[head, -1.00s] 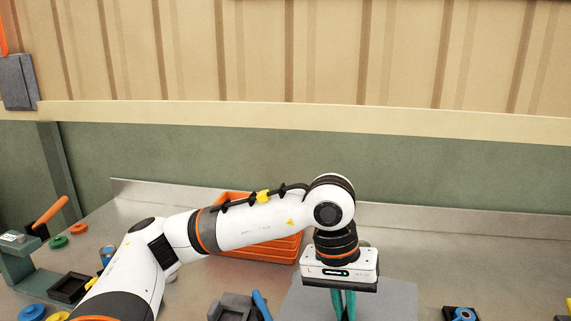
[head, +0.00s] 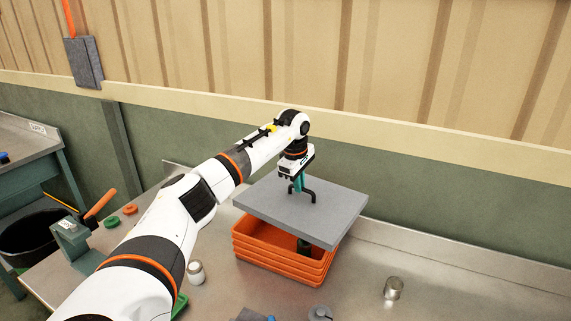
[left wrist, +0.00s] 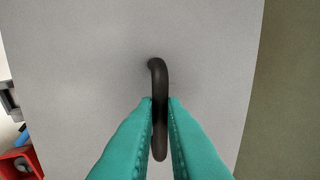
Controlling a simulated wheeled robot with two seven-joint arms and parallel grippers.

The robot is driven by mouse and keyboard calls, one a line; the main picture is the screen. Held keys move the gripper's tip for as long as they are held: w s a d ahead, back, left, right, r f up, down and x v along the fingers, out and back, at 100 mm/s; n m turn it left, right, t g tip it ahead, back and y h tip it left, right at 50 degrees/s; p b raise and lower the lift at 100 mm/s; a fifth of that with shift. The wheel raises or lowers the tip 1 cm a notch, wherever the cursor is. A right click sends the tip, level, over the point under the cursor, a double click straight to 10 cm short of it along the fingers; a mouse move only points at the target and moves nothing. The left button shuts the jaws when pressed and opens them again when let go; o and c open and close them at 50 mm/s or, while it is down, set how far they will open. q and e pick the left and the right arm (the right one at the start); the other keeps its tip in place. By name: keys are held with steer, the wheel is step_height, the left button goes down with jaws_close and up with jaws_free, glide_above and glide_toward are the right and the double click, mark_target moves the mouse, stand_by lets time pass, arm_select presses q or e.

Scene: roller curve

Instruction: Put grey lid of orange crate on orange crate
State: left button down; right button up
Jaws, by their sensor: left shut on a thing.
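The grey lid (head: 290,208) is a flat slab with a dark handle (head: 312,193) on top. My left gripper (head: 298,184) is shut on that handle; in the left wrist view the teal fingers (left wrist: 160,110) pinch the black handle (left wrist: 160,75) from both sides. The lid is above the orange crate (head: 275,265), covering its back part from sight. The crate's front wall and part of its open inside show below the lid's front edge. A dark green thing (head: 303,245) shows inside the crate. Whether the lid touches the rim is hard to tell. My right gripper is not in view.
A white jar (head: 196,272) stands left of the crate and a metal can (head: 394,288) stands to its right. Green and orange rings (head: 130,209) lie at the left. A low upstand runs behind the table. The table right of the crate is mostly clear.

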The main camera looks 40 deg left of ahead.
mark_target(286, 193)
arm_select(q)
steer(key=a, duration=0.2)
steer(key=a+n, duration=0.1)
steer(key=shift+s+a+f+n+p, duration=0.2)
steer(key=shift+a+n+p, duration=0.1)
steer(key=shift+a+p, duration=0.1)
steer(key=shift+a, duration=0.3)
steer(key=shift+s+f, duration=0.1)
steer(key=shift+f, duration=0.05)
steer(key=shift+f+b, duration=0.75)
steer(key=shift+b, duration=0.05)
step_height(286, 193, down, 3)
steer(key=b, duration=0.2)
steer(key=shift+f+b, duration=0.2)
steer(key=shift+b, duration=0.1)
steer(key=shift+f+b, duration=0.75)
steer(key=shift+f, duration=0.85)
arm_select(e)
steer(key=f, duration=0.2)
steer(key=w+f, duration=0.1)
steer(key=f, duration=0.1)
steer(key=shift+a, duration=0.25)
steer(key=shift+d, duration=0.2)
arm_select(q)
steer(key=shift+p, duration=0.3)
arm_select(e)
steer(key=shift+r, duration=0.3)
